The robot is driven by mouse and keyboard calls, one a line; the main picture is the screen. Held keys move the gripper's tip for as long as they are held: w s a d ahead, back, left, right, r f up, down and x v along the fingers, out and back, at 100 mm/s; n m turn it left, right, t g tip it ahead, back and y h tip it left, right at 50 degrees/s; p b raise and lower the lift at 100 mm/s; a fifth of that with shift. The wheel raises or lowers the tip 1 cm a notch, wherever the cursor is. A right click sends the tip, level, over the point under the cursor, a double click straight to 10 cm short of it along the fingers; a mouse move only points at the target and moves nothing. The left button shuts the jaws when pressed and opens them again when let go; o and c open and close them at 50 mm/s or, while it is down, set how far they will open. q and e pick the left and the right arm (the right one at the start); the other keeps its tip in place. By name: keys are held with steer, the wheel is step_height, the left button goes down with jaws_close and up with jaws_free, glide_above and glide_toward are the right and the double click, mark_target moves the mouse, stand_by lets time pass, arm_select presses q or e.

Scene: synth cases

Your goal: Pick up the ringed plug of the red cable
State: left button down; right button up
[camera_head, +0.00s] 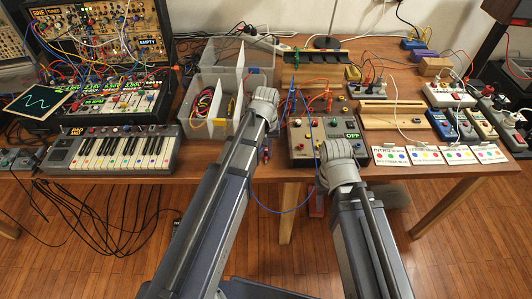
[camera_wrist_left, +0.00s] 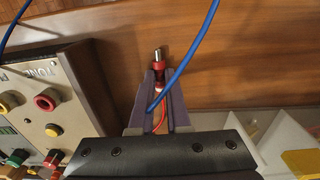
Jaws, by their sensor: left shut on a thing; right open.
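My left gripper (camera_wrist_left: 158,80) is shut on a red plug (camera_wrist_left: 159,64) in the left wrist view. The plug has a bare metal tip pointing away from the wrist, and a pale band shows lower down between the fingers. Its thin red cable (camera_wrist_left: 163,117) runs back between the fingers. A blue cable (camera_wrist_left: 187,66) crosses in front of the gripper; I cannot tell whether it touches. The wooden table (camera_wrist_left: 235,60) lies beyond the plug. In the head view my arms hide both grippers' fingers, and the right gripper is not visible.
A grey panel box (camera_head: 302,150) with knobs and sockets stands beside the gripper, also in the left wrist view (camera_wrist_left: 72,75). A divided clear tray (camera_head: 205,83) with cables stands on its other side. A keyboard (camera_head: 110,150) is at left; several cards (camera_head: 390,156) line the right front edge.

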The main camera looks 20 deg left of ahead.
mark_target(266, 154)
arm_select(q)
steer(key=shift+r, duration=0.15)
arm_select(e)
steer(key=shift+r, duration=0.15)
arm_select(q)
step_height(266, 154, up, 10)
steer(key=p, duration=1)
arm_select(e)
step_height(266, 154, up, 10)
